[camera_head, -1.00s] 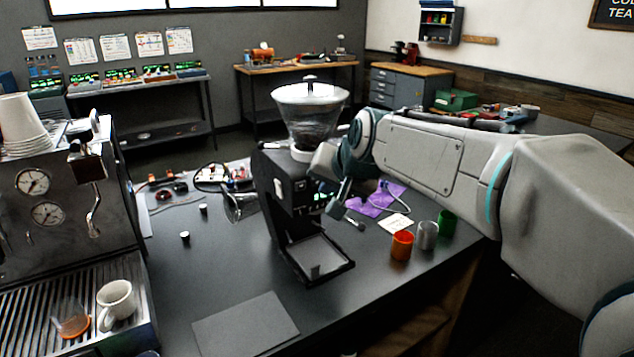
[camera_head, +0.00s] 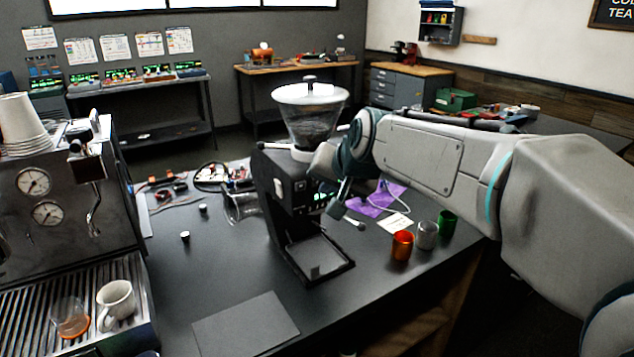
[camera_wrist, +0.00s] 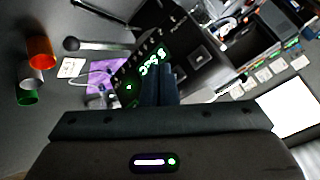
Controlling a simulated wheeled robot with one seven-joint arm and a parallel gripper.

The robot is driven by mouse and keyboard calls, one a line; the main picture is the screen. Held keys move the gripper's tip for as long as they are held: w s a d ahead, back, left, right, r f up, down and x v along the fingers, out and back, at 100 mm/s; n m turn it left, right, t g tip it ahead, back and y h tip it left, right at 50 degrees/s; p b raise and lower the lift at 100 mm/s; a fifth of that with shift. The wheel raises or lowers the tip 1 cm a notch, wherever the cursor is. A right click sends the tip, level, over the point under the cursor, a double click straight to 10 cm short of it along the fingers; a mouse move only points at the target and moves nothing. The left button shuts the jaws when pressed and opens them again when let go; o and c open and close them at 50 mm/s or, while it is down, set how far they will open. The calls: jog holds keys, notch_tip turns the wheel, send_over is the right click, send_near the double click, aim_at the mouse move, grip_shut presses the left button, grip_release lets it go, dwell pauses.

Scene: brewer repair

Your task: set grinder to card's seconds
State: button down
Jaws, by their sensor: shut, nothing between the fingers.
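The black coffee grinder (camera_head: 290,190) with a clear hopper (camera_head: 310,115) stands upright on the dark counter. Its green-lit display (camera_head: 320,197) is on the front and shows rotated in the wrist view (camera_wrist: 162,54); I cannot read its digits surely. My gripper (camera_wrist: 158,84) is shut and empty, its fingertips close in front of the grinder's panel just beside the display. I cannot tell whether they touch it. A small white card (camera_head: 396,222) lies on the counter right of the grinder and also shows in the wrist view (camera_wrist: 72,68); its writing is too small to read.
An orange cup (camera_head: 402,246), a grey cup (camera_head: 427,236) and a green cup (camera_head: 447,222) stand right of the grinder. A purple cloth (camera_head: 375,204) lies behind the card. An espresso machine (camera_head: 60,210) fills the left side. The counter's front middle holds a flat dark mat (camera_head: 245,324).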

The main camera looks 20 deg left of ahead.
dwell(0.3)
jog(key=shift+w+a, duration=0.3)
jog(key=shift+w+a, duration=0.2)
jog(key=shift+a, duration=0.1)
dwell(0.7)
jog(key=shift+d, duration=0.1)
jog(key=shift+s+d, duration=0.5)
jog(key=shift+d, duration=0.05)
jog(key=s+d+b, duration=0.2)
jog(key=s+d, duration=0.1)
jog(key=shift+s+d+b, duration=0.15)
jog(key=shift+d+b, duration=0.2)
jog(key=shift+d, duration=0.05)
